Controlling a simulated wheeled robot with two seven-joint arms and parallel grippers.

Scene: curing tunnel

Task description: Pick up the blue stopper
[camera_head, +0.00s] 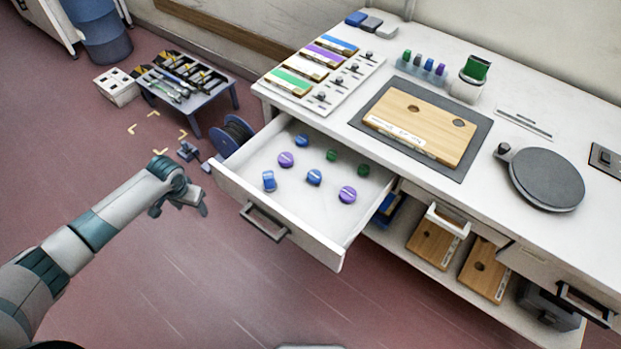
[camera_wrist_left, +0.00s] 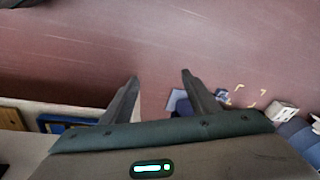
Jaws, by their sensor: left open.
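The open drawer (camera_head: 330,246) holds several stoppers lying apart on its white floor. Three look blue: one (camera_head: 269,181) near the drawer's left front, one (camera_head: 314,177) in the middle, and one (camera_head: 301,141) toward the back. Two purple stoppers (camera_head: 286,159) (camera_head: 347,194) and two green stoppers (camera_head: 331,155) (camera_head: 363,171) lie among them. My left gripper (camera_head: 180,207) is open and empty, outside the drawer to its left, over the floor. In the left wrist view its spread fingers (camera_wrist_left: 160,78) have only floor between them; no stopper shows there. My right gripper is not in view.
The white bench (camera_head: 500,190) carries a wooden board (camera_head: 421,122) on a dark mat, a round grey turntable (camera_head: 546,178) and a small rack of coloured stoppers (camera_head: 421,68). The drawer handle (camera_head: 264,222) sticks out in front. A low tool table (camera_head: 188,85) and dark reel (camera_head: 232,135) stand left.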

